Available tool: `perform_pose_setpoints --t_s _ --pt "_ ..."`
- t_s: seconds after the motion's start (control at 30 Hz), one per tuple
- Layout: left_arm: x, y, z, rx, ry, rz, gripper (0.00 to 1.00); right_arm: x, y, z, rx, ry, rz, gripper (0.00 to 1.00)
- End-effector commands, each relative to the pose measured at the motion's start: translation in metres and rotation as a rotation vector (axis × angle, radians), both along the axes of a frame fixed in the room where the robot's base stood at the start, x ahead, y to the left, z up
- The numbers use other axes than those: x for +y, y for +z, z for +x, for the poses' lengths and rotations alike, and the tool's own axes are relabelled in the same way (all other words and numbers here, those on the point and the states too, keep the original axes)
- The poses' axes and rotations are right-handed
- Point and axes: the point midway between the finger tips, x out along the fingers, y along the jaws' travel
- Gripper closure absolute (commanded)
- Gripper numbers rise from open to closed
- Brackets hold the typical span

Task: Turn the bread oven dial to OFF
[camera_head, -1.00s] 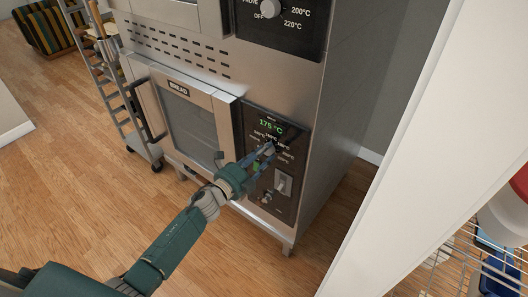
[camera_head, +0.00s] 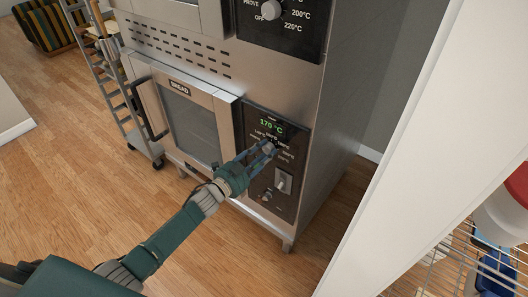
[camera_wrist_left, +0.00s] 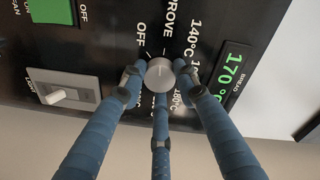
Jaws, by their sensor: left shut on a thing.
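The bread oven (camera_head: 190,120) is the lower oven, with a "BREAD" label on its door. Its black control panel (camera_head: 270,185) has a green display reading 170 °C (camera_head: 271,126). The grey round dial (camera_head: 268,147) sits below the display. In the left wrist view the dial (camera_wrist_left: 160,73) lies between my blue fingertips, with OFF, PROVE and temperature marks around it. My left gripper (camera_head: 265,150) is shut on the dial; its fingers partly cover the marks. My right gripper is not in view.
The upper oven's dial (camera_head: 271,9) is above. A white wall edge (camera_head: 420,140) stands to the right; a ladder-like rack (camera_head: 110,85) stands at the left.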

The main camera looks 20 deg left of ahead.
Motion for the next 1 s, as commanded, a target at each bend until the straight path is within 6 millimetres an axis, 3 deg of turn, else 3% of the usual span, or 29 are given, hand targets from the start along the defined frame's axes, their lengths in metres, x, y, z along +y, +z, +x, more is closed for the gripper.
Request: perform_pose_setpoints --t_s 0.5,1.0 --pt "0.0023 -0.001 0.0008 0.151 0.003 -0.417 0.95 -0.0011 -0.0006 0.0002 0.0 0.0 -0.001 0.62" --pt "0.0018 -0.0017 0.0004 0.214 0.003 -0.588 0.95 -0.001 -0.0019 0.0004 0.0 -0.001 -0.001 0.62"
